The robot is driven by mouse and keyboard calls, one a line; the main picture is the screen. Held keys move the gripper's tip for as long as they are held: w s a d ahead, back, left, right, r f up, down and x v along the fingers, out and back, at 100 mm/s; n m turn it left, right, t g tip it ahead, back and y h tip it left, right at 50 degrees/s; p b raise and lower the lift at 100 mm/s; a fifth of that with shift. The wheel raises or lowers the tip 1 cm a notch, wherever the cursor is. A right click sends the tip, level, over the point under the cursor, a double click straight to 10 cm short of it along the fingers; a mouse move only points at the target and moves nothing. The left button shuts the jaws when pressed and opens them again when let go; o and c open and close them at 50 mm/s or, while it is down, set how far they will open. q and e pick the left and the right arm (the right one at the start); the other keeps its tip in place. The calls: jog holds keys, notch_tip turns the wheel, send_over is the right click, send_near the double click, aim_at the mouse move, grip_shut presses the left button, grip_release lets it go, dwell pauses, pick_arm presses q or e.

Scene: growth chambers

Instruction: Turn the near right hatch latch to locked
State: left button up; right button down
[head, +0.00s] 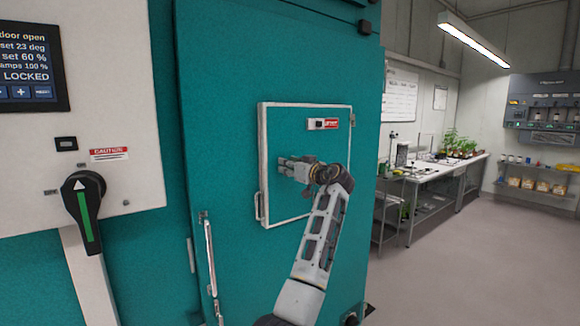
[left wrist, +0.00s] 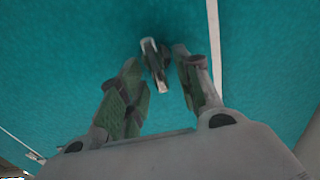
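The hatch (head: 335,205) is a white-framed teal panel on the large teal door, with a small white label box with red print (head: 323,124) near its top. My left gripper (head: 284,166) is in front of the hatch's left half. In the left wrist view, its two fingers (left wrist: 155,58) are apart. A small latch lever (left wrist: 151,50), pale and dark, shows between and just beyond the fingertips, slightly tilted. I cannot tell whether the fingers touch it. In the head view the gripper mostly hides the latch. My right gripper is in neither view.
At the left, a white control panel (head: 115,70) carries a display (head: 28,62) reading "door open" and "LOCKED", and a black rotary handle (head: 85,205) with a green stripe. A long metal door handle (head: 211,260) stands left of the arm. Benches (head: 435,175) and open floor lie right.

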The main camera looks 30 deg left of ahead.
pick_arm(q)
grip_shut()
